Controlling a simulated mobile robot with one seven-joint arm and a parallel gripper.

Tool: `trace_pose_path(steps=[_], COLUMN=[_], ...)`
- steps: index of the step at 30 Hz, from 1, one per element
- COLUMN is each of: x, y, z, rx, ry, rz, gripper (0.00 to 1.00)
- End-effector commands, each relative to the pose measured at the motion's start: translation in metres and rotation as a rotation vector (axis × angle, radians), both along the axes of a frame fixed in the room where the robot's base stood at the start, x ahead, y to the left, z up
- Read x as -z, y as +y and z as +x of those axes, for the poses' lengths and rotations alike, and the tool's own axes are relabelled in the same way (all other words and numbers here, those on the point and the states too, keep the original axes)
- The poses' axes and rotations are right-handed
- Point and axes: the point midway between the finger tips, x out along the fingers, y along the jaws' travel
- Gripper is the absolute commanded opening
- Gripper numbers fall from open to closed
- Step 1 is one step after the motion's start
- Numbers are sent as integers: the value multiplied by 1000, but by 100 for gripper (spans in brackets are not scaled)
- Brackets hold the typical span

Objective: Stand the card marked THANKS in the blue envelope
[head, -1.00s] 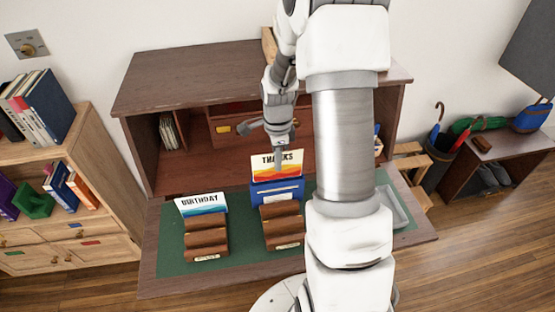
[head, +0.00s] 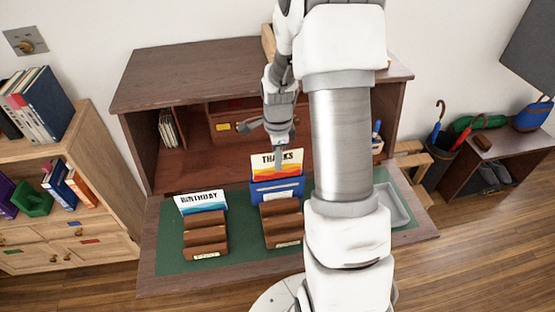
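The card marked THANKS (head: 292,167), white on top with red, orange and yellow bands below, stands upright at the blue envelope (head: 264,189). Its lower edge is hidden behind the envelope's front, so it appears to sit in it. The envelope stands behind the right-hand brown stepped rack (head: 281,226). My gripper (head: 279,166) is above the card and points down, with one finger in front of the card's face. The other finger does not show, so I cannot tell whether the gripper grips the card.
A BIRTHDAY card (head: 201,202) stands behind the left brown rack (head: 206,238) on the green desk mat (head: 172,250). A grey tray (head: 394,208) lies at the right. The desk cabinet (head: 200,78) overhangs behind. My arm hides part of the desk.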

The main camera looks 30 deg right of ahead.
Motion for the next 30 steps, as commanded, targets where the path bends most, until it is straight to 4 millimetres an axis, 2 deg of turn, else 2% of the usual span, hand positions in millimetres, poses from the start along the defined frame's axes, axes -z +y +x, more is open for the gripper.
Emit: trace_pose_path(steps=[8, 22, 30], x=[10, 11, 19], y=[0, 0, 0], z=[0, 0, 0], rx=[0, 0, 1], ry=[0, 0, 0], rz=[0, 0, 0], gripper=[0, 0, 0])
